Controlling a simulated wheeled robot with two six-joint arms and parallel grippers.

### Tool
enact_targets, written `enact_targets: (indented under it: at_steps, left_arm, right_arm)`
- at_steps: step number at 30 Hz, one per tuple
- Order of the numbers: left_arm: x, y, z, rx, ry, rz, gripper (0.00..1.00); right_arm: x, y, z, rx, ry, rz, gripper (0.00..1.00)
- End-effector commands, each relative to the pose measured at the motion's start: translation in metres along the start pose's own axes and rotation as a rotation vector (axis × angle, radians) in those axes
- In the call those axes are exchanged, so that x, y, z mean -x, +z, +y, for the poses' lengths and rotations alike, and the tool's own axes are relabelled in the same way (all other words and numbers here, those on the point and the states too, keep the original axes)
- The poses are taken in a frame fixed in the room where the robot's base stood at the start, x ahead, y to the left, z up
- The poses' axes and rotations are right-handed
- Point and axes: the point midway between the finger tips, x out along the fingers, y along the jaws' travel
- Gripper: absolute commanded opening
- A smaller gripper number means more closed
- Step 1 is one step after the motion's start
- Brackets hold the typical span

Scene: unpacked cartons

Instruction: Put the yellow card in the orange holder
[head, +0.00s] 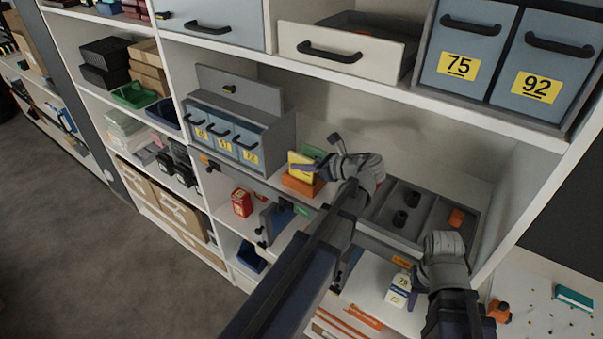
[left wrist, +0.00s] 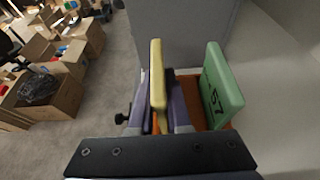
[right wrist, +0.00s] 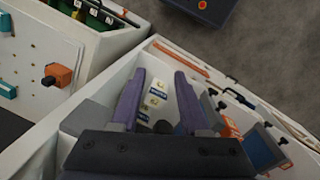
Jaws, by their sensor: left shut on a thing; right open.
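The yellow card (head: 299,166) stands upright between the purple fingers of my left gripper (head: 307,170), which is shut on it. It also shows edge-on in the left wrist view (left wrist: 157,72). The orange holder (head: 301,187) is on the shelf directly beneath the card. A green card (left wrist: 222,85) stands in the holder, to the right of the yellow card in the left wrist view. The yellow card's lower edge is hidden by the fingers, so I cannot tell whether it touches the holder. My right gripper (right wrist: 158,88) is open and empty.
A grey drawer box (head: 240,130) stands left of the holder. A grey compartment tray (head: 420,216) with small dark and orange pieces lies to its right. White labelled boxes (head: 398,289) stand on the lower shelf near my right gripper.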

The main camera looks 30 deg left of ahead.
Motion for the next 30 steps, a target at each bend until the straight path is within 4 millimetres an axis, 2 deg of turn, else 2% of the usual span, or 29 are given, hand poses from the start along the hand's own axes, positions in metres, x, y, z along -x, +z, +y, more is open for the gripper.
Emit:
enact_targets:
  at_steps: [1, 13, 14, 21, 30]
  left_arm:
    - [-0.0035, -0.0084, -0.0001, 0.0, 0.0, 0.0, 0.0]
    - [-0.0042, -0.01, 0.0, 0.0, 0.0, 0.0, 0.0]
    - [-0.0041, -0.0098, 0.0, 0.0, 0.0, 0.0, 0.16]
    - [-0.0036, -0.0087, 0.0, 0.0, 0.0, 0.0, 0.43]
    - [-0.0027, -0.0066, 0.0, 0.0, 0.0, 0.0, 0.45]
  right_arm:
    - [-0.0091, -0.0005, -0.0009, 0.001, 0.0, 0.0, 0.45]
    - [-0.0108, -0.0006, -0.001, 0.003, 0.001, 0.0, 0.45]
    - [-0.0105, -0.0006, -0.001, 0.003, 0.001, 0.0, 0.45]
    - [-0.0094, -0.0006, -0.0009, 0.003, 0.001, 0.0, 0.45]
    - [-0.0071, -0.0004, -0.0006, 0.002, 0.0, 0.0, 0.45]
